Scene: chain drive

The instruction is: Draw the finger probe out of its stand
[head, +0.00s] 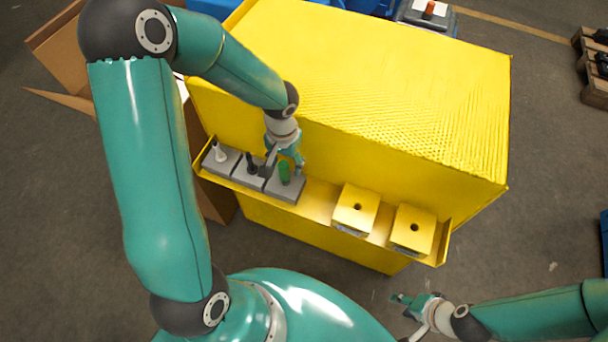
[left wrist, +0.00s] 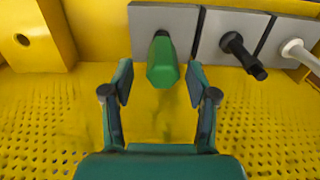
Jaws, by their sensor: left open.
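Three grey stands sit side by side on the yellow shelf, holding a green-handled tool (head: 284,173), a black one (head: 252,164) and a white one (head: 219,152). Which is the finger probe is not marked; my left gripper (head: 285,159) is at the green one. In the left wrist view the green handle (left wrist: 163,64) stands in its grey stand (left wrist: 146,22), between the spread fingers of my left gripper (left wrist: 160,76). The fingers appear apart from it. My right gripper (head: 402,299) is low in the head view, away from the shelf; its finger opening is unclear.
The shelf (head: 317,204) runs along a large yellow housing (head: 370,80). Two yellow blocks with holes (head: 356,208) (head: 413,228) stand on its right part. The shelf is bare between the green tool's stand and these blocks. A cardboard box (head: 54,50) lies behind my left arm.

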